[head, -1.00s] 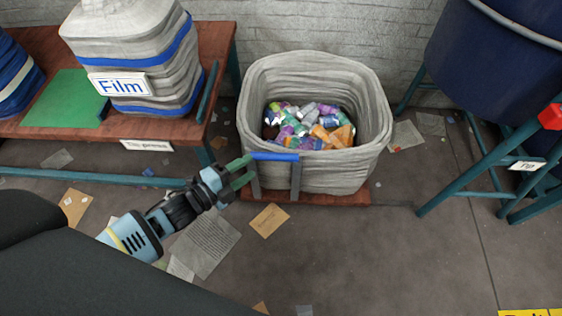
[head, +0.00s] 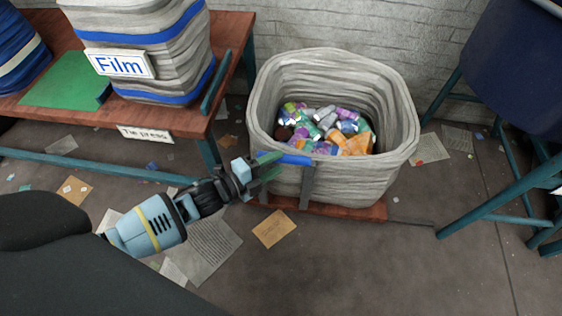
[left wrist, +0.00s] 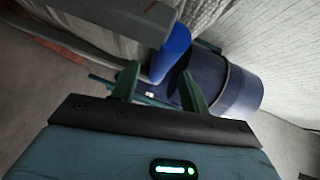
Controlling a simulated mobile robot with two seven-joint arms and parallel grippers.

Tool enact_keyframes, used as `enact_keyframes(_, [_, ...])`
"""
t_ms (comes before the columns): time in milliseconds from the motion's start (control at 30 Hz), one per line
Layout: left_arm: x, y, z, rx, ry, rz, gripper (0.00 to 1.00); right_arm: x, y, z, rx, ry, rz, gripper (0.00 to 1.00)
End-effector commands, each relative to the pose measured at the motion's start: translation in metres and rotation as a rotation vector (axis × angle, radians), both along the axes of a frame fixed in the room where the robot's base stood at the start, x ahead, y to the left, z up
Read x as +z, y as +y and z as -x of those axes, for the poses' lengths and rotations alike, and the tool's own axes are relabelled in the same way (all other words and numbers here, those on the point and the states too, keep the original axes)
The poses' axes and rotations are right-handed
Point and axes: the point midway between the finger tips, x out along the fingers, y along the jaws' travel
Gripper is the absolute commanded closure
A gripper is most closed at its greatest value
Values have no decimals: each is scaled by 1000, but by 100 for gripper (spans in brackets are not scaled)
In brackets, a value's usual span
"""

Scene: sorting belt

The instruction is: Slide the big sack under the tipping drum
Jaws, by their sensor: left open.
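The big sack (head: 350,180) is a ribbed grey open-topped bag holding crumpled coloured cans. It stands upright on a low reddish wooden base (head: 345,208). A blue handle bar (head: 292,159) on grey posts stands at its front left. My left gripper (head: 270,165) is open at the left end of this bar. In the left wrist view the blue bar (left wrist: 172,52) reaches between the open fingers (left wrist: 160,88); contact cannot be told. The tipping drum (head: 520,70) is dark blue on a teal frame at the right, partly cut off. My right gripper is not in view.
A wooden table (head: 225,75) at the left holds a Film sack (head: 165,70) and a green mat (head: 62,88); its front label reads "Tie press". Papers litter the floor. Floor between the sack and the drum's teal legs (head: 495,200) is mostly clear.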

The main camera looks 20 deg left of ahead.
Motion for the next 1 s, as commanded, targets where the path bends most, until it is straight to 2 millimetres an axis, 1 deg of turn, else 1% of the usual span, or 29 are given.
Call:
enact_keyframes(33, [-3, -3, -7, 0, 0, 1, 55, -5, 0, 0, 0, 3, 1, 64])
enact_keyframes(200, [-4, -10, -18, 0, 0, 0, 55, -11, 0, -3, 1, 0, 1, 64])
enact_keyframes(533, [-3, -12, -21, 1, 0, 0, 55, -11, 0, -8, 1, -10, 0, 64])
enact_keyframes(567, [-3, -12, -21, 1, 0, 0, 58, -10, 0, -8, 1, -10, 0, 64])
enact_keyframes(867, [-3, -12, -21, 0, 0, 0, 97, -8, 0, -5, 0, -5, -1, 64])
enact_keyframes(900, [-3, -12, -21, 0, 0, 0, 100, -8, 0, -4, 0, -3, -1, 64])
enact_keyframes(1000, [-3, -12, -21, 0, 0, 0, 100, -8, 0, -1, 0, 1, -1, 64])
